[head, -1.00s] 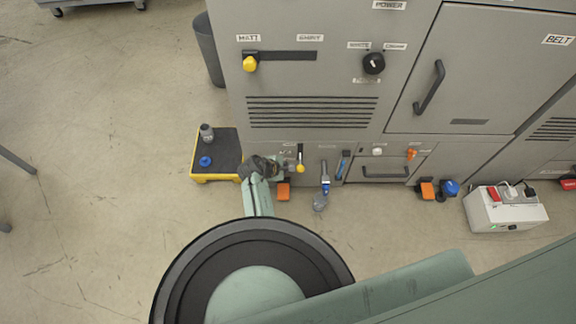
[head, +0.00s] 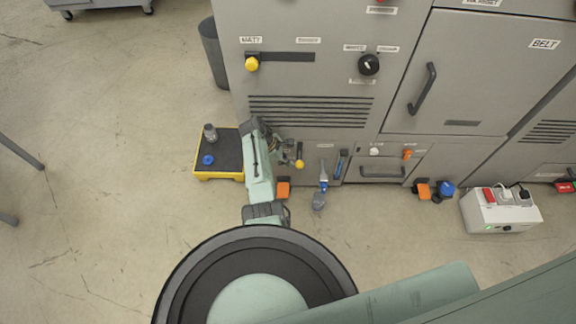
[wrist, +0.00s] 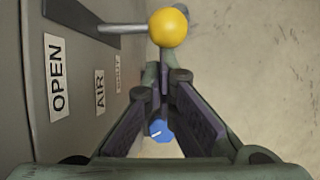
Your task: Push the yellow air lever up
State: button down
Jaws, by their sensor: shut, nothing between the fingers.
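The yellow air lever's ball (head: 299,164) shows on the low front of the grey machine in the head view, just right of my gripper (head: 284,148), which is partly hidden behind my arm. In the wrist view the yellow ball (wrist: 168,27) sits on a grey rod that comes from the panel at the left. My gripper (wrist: 163,78) is shut and empty there, its fingertips close to the ball. Whether they touch cannot be told. The labels OPEN (wrist: 56,77) and AIR (wrist: 100,92) are on the panel beside it.
A yellow tray (head: 218,178) with a black top stands on the floor left of my arm. An orange pedal-like part (head: 283,189) and a blue-handled lever (head: 323,178) lie close by on the right. A grey bin (head: 213,52) stands beside the machine.

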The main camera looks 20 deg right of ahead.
jog(key=shift+w+d+r+p, duration=0.15)
jog(key=shift+r+p, duration=0.2)
jog(key=shift+r, duration=0.35)
jog(key=shift+r+p, duration=0.3)
jog(key=shift+r, duration=0.05)
jog(key=shift+r+p, duration=0.8)
jog(key=v, duration=1.2)
jog(key=shift+w, duration=0.25)
